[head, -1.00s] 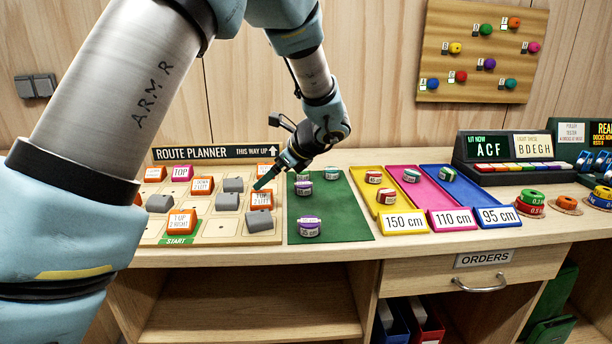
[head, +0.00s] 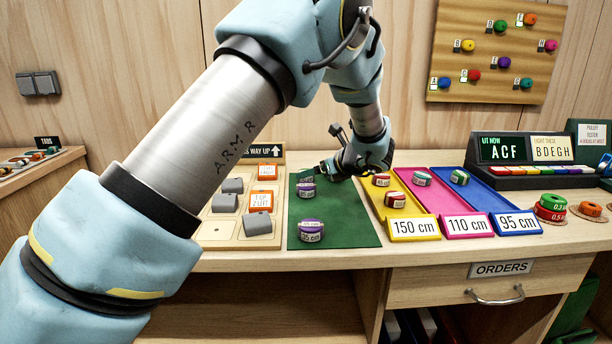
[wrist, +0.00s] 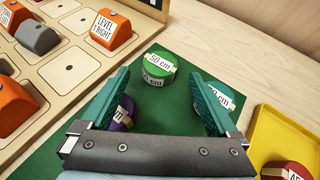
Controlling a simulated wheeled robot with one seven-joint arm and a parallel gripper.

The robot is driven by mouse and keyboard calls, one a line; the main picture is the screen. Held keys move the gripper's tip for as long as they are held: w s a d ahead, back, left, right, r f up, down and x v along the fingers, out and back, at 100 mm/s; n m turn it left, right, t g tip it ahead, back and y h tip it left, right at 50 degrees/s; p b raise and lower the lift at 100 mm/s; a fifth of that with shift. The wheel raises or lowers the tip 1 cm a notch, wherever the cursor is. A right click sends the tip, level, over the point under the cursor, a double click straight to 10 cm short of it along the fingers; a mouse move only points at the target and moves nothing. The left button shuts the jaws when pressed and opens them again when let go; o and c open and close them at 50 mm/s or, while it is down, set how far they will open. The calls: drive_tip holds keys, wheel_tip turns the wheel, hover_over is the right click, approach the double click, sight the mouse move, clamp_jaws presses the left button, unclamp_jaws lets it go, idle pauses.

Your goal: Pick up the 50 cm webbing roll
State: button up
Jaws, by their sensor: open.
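The 50 cm webbing roll (wrist: 158,67), green with a white label, sits on the green mat (wrist: 150,122) in the wrist view. It lies ahead of and between the fingertips of my gripper (wrist: 160,76). My gripper is open and empty, one teal finger to each side. A purple roll (wrist: 123,114) is partly behind the left finger, and a teal-labelled roll (wrist: 223,98) partly behind the right one. In the head view my gripper (head: 314,172) is over the back of the mat (head: 345,222), and the 50 cm roll cannot be made out there.
Purple rolls stand on the mat at its left (head: 305,190) and front (head: 310,232). The route planner board (head: 225,230) with blocks is to the left. Yellow (head: 412,229), pink (head: 466,225) and blue (head: 514,223) trays holding rolls are to the right. The mat's front right is clear.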

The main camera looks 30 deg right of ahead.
drive_tip(key=x, duration=0.4)
drive_tip(key=shift+p, duration=0.3)
drive_tip(key=shift+r, duration=0.1)
drive_tip(key=shift+c, duration=0.2)
drive_tip(key=c, duration=1.4)
